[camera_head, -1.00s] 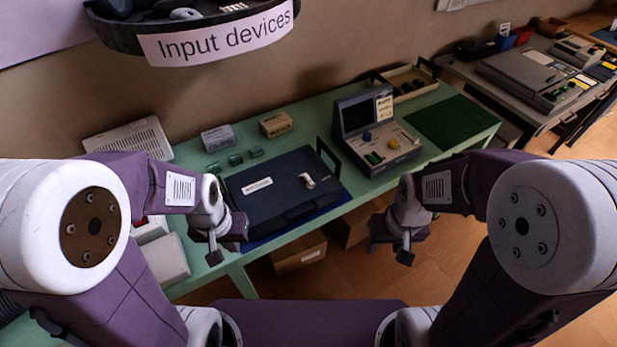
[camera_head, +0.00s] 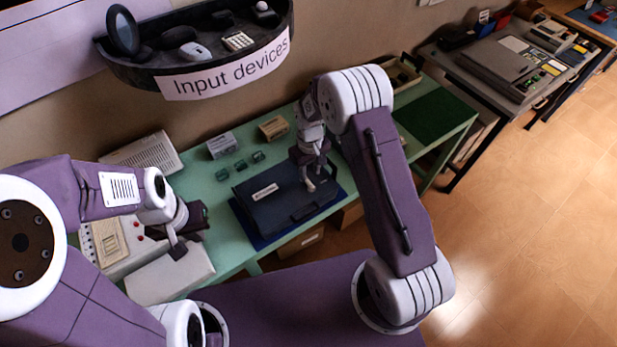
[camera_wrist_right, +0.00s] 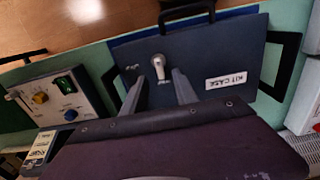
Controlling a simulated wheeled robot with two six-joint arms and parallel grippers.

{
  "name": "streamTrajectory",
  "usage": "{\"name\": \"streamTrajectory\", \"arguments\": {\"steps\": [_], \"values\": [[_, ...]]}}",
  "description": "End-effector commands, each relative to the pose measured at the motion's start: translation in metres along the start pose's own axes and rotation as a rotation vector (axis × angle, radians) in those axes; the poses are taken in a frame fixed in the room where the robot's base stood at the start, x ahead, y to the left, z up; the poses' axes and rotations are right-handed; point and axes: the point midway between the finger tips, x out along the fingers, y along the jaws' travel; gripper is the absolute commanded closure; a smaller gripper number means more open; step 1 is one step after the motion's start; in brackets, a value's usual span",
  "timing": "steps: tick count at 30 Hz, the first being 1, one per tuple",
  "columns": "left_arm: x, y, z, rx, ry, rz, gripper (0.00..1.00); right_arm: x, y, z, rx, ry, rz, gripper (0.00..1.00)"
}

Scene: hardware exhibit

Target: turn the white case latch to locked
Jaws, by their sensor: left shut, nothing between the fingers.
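The dark blue kit case (camera_head: 268,213) lies closed on the green table, and it also shows in the right wrist view (camera_wrist_right: 215,55). Its white latch (camera_wrist_right: 158,62) has a round hub and a short lever pointing down in the right wrist view, towards my fingers. Small marks beside the latch are too blurred to read. My right gripper (camera_wrist_right: 159,80) is open, its two fingers on either side of the lever's end; contact cannot be told. In the head view my right gripper (camera_head: 311,183) is over the case and largely hides the latch. My left gripper (camera_head: 187,246) is shut and empty, left of the case.
A grey console (camera_wrist_right: 58,97) with coloured knobs stands beside the case, mostly hidden behind my right arm in the head view. Small boxes (camera_head: 222,145) stand behind the case. A white box (camera_head: 172,275) lies below my left gripper. A shelf (camera_head: 200,70) hangs above.

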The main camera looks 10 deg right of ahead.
Motion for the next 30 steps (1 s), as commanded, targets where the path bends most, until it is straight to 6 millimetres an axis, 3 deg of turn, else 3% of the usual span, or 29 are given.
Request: {"name": "streamTrajectory", "arguments": {"steps": [4, 9, 18, 22, 30], "values": [[-0.011, 0.0, -0.001, 0.0, 0.0, 0.0, 1.0, 0.029, 0.0, 0.001, 0.0, -0.003, -0.001, 0.65], [-0.014, 0.0, -0.002, 0.0, 0.001, 0.0, 1.0, 0.05, 0.0, 0.0, 0.001, 0.0, 0.0, 0.65], [-0.014, 0.0, -0.002, 0.0, 0.001, 0.0, 1.0, 0.055, 0.0, 0.0, 0.001, 0.002, 0.0, 0.65], [-0.014, 0.0, -0.002, 0.0, 0.001, 0.0, 1.0, 0.055, 0.0, 0.0, 0.001, 0.002, 0.0, 1.0], [-0.013, 0.0, -0.002, 0.0, 0.001, 0.0, 1.0, 0.055, 0.0, 0.0, 0.009, 0.001, 0.0, 1.0]]}}
